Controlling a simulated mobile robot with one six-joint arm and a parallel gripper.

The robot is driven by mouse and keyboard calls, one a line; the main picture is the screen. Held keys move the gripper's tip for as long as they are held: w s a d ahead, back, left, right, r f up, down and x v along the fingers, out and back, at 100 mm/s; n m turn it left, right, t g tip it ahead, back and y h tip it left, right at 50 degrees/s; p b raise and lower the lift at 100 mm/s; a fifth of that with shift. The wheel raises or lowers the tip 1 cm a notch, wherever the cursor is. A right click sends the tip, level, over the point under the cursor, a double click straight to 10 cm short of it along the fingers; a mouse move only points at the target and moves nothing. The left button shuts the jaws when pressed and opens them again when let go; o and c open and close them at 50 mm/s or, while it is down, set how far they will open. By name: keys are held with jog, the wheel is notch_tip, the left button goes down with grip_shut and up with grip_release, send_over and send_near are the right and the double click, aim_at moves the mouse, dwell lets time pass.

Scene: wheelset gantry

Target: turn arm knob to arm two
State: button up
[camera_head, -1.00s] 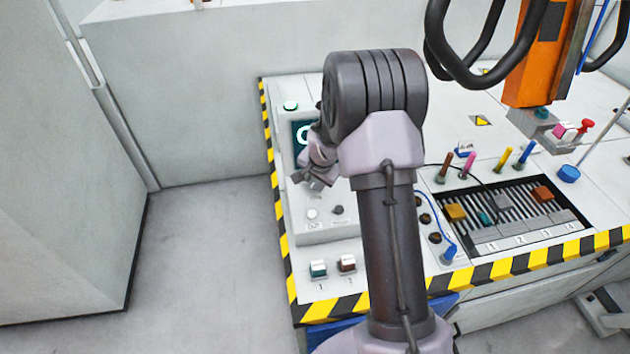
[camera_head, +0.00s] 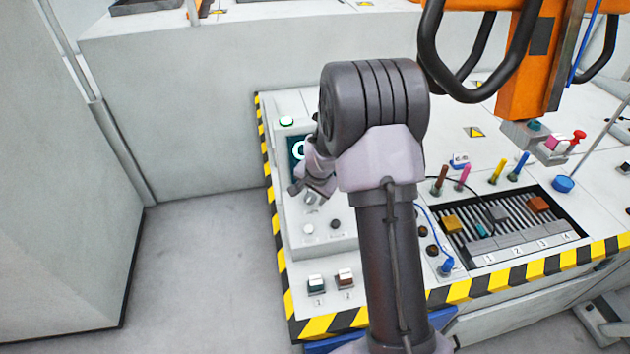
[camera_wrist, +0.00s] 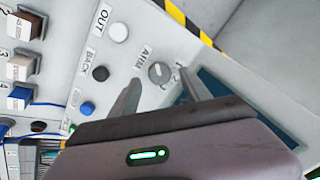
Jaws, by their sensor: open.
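The arm knob (camera_wrist: 159,73) is a round grey dial with a pale pointer, beside the label ARM on the white panel in the wrist view. My gripper (camera_wrist: 157,90) is open, its two dark fingers pointing toward the panel. The knob shows just beyond the space between the fingertips; I cannot tell whether they touch it. In the head view my gripper (camera_head: 312,195) is over the left control panel, and my arm hides part of that panel. The number marks by the knob are partly hidden by a finger.
A white OUT button (camera_wrist: 119,32), a black BACK button (camera_wrist: 100,73) and a blue button (camera_wrist: 87,108) sit near the knob. A dark screen (camera_wrist: 250,105) lies right of the fingers. Rocker switches (camera_head: 316,284) are at the desk's front left. An orange hanging unit (camera_head: 535,65) stands right.

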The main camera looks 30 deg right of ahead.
jog(key=p+v, duration=0.3)
jog(key=v, duration=1.2)
jog(key=shift+s+r, duration=0.15)
jog(key=shift+s, duration=0.1)
